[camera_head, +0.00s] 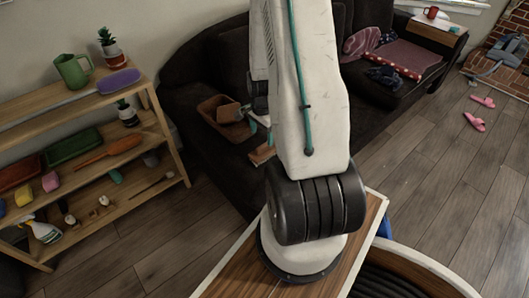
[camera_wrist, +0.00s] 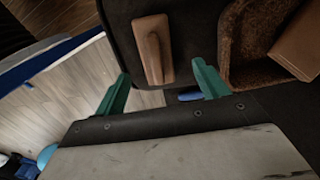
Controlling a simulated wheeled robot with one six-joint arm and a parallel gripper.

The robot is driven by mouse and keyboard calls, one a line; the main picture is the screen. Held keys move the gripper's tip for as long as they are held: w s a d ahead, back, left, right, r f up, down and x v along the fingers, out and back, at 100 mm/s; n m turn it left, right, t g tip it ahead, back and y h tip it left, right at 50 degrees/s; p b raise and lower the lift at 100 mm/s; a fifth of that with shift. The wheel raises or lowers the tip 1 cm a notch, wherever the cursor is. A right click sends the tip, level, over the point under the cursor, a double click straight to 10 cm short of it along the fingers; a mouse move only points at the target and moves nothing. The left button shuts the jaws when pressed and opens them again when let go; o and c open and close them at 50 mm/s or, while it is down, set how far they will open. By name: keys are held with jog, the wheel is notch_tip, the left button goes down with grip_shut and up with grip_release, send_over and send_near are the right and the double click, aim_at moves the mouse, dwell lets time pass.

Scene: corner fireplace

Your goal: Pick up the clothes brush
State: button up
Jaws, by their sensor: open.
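A brown wooden block with a raised lengthwise grip, which looks like the clothes brush (camera_wrist: 153,50), lies on the dark sofa seat near its edge in the wrist view. In the head view, a brown piece (camera_head: 262,154) at the sofa's front edge seems to be the same thing, partly hidden by my arm. My gripper (camera_wrist: 162,84) is open, its two teal fingers wide apart. The brush lies ahead of the fingertips, roughly between them, and nothing is held. In the head view my gripper is mostly hidden behind my arm.
A small blue item (camera_wrist: 190,96) shows near the right finger. A shelf (camera_head: 150,95) with many items stands left. Pink slippers (camera_head: 475,121) lie on the floor.

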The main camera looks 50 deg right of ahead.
aim_at(265, 150)
jog(key=shift+m, duration=0.4)
jog(key=f, duration=0.6)
jog(key=s+f, duration=0.1)
jog(key=f, duration=0.2)
jog(key=shift+d+f, duration=0.25)
jog(key=shift+f, duration=0.05)
jog(key=c, duration=1.1)
